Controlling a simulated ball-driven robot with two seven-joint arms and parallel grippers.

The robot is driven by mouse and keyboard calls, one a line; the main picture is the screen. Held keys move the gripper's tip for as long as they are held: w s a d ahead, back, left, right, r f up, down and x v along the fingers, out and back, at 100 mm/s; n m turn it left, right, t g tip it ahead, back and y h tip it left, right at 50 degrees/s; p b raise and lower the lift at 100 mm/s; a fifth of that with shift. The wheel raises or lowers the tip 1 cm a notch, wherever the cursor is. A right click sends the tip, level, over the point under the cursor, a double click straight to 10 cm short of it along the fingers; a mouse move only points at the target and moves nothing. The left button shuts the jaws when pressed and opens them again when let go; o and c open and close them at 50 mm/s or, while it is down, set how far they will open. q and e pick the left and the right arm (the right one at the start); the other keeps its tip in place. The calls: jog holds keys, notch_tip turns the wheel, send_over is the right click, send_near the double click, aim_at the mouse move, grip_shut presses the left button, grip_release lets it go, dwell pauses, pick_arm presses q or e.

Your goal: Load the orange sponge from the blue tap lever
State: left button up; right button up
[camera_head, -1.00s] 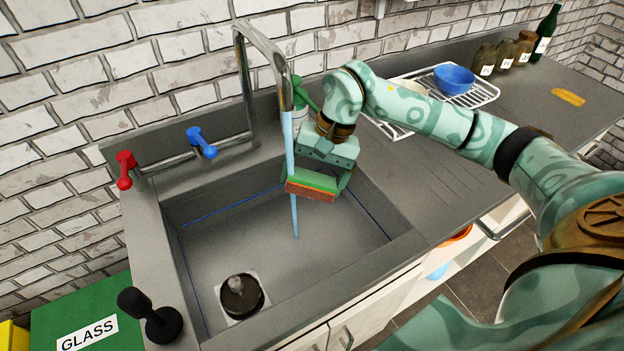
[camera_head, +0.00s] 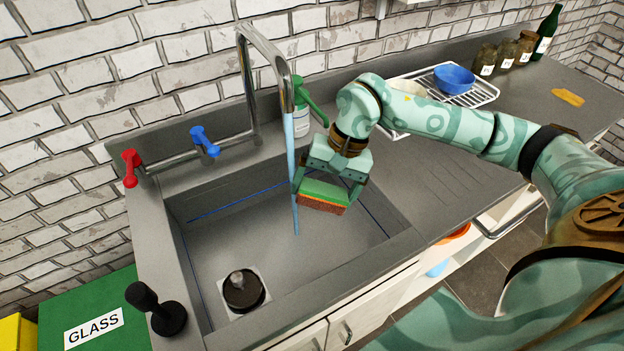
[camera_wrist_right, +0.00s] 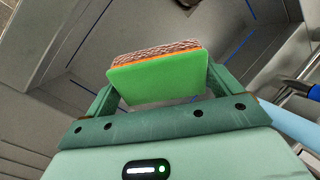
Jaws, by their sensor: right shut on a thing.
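My right gripper (camera_head: 325,193) is shut on the orange sponge (camera_head: 321,206), which has a green face and a brown-orange scouring side. It holds the sponge tilted above the sink basin, just right of the blue water stream (camera_head: 291,170) from the tap (camera_head: 262,50). In the right wrist view the sponge (camera_wrist_right: 155,75) sits between both fingers, green side toward the palm. The blue tap lever (camera_head: 204,141) stands on the pipe left of the spout, apart from my gripper; a blue part shows at the wrist view's right edge. My left gripper is not in view.
A red tap lever (camera_head: 130,167) is at the left. A black drain plug (camera_head: 243,291) sits in the basin and a black-handled plunger-like tool (camera_head: 160,310) on the front-left rim.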

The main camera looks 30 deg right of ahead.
jog(key=shift+s+a+p, duration=0.2)
jog(key=shift+s+a, duration=0.05)
jog(key=shift+s, duration=0.45)
jog(key=shift+s+a+p, duration=0.2)
jog(key=shift+s, duration=0.45)
jog(key=shift+s+a+p, duration=0.2)
jog(key=shift+s+a, duration=0.05)
jog(key=shift+s, duration=0.45)
jog(key=s+a+r+p, duration=0.1)
jog(key=s+r+p, duration=0.2)
jog(key=s+r, duration=0.1)
jog(key=shift+s+a+p, duration=0.25)
jog(key=shift+s+p, duration=0.1)
jog(key=shift+p, duration=0.05)
